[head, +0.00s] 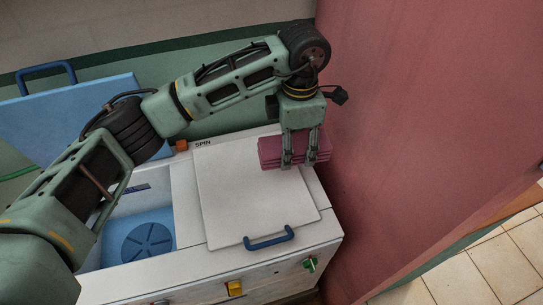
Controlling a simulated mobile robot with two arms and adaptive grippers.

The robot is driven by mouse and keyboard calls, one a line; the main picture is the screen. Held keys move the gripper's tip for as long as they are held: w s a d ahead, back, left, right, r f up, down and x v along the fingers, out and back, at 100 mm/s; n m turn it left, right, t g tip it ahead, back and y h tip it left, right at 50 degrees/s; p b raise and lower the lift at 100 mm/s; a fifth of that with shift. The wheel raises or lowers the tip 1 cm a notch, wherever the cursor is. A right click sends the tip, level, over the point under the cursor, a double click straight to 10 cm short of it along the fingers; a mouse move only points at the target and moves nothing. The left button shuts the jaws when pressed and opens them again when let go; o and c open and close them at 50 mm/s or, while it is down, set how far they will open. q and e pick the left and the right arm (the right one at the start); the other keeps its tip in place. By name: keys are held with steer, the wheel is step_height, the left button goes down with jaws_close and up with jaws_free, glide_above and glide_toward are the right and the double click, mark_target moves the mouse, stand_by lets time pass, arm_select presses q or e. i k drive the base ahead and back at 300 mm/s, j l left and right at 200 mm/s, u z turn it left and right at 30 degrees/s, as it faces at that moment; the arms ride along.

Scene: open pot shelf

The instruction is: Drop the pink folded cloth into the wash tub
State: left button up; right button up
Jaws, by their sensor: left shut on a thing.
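The pink folded cloth (267,153) is held in my left gripper (300,164), whose fingers are shut on it. Cloth and gripper are over the back right corner of the closed white spin lid (245,200); I cannot tell whether the cloth touches the lid. The wash tub (118,236) is the open blue basin at the left of the machine, with a ribbed disc in its bottom. My left arm passes over the tub's left side and hides part of it. My right gripper is not in view.
The blue tub lid (70,120) with a dark blue handle stands raised behind the tub. The spin lid has a blue handle (269,238) at its front. Yellow (235,288) and green (310,264) knobs are on the front. A red wall (410,110) stands close on the right.

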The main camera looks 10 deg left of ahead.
mark_target(144, 247)
steer(key=u, duration=0.9)
